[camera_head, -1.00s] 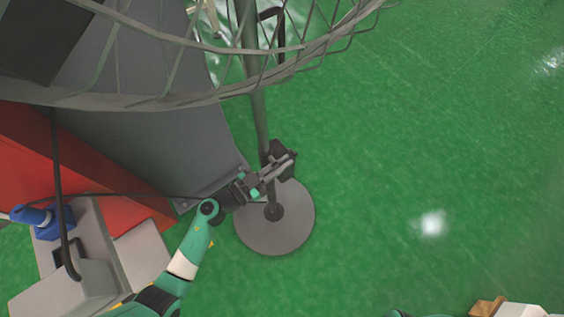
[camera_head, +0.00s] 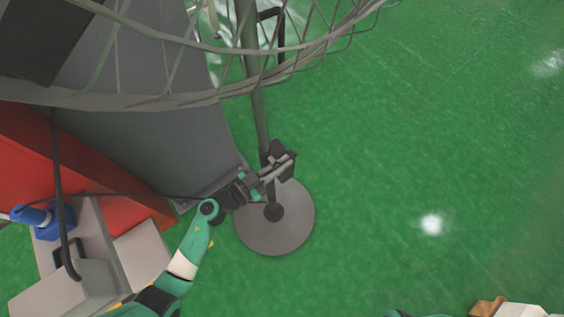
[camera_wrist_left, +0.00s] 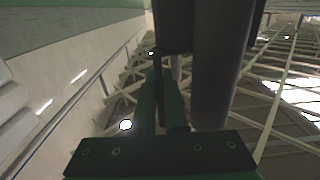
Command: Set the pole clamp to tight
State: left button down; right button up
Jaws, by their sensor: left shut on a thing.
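The pole (camera_head: 258,110) rises from a round grey base (camera_head: 273,240) on the floor in the head view. The pole clamp (camera_head: 281,162) is a dark block low on the pole. My left gripper (camera_head: 276,172) reaches it from the left and is shut on part of it; which part is hard to tell. In the left wrist view, the fingers (camera_wrist_left: 162,105) reach up to the dark clamp body (camera_wrist_left: 205,25), with the pole (camera_wrist_left: 217,90) just to the right. The clamp's setting cannot be read.
A wire mesh basket (camera_head: 200,98) hangs over the top of the head view. A grey panel (camera_head: 150,150) and a red block (camera_head: 90,165) stand left of the pole. A dark cable runs by my left arm. The green floor (camera_head: 420,130) to the right is clear.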

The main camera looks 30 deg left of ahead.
pick_arm(q)
jog(key=shift+f, duration=0.1)
jog(key=shift+b, duration=0.4)
jog(key=t+b, duration=0.1)
jog(key=b, duration=0.1)
jog(key=t+h+b, duration=0.1)
jog(key=b, duration=0.2)
jog(key=shift+w+d+t+b, duration=0.1)
jog(key=shift+w+t+b, duration=0.2)
jog(key=shift+w+r+t+h+b, duration=0.1)
jog(key=shift+r+t+h+b, duration=0.3)
jog(key=shift+t, duration=0.4)
jog(key=shift+w+d+r+t+h, duration=0.1)
jog(key=shift+r+t+h, duration=0.35)
jog(key=shift+t, duration=0.75)
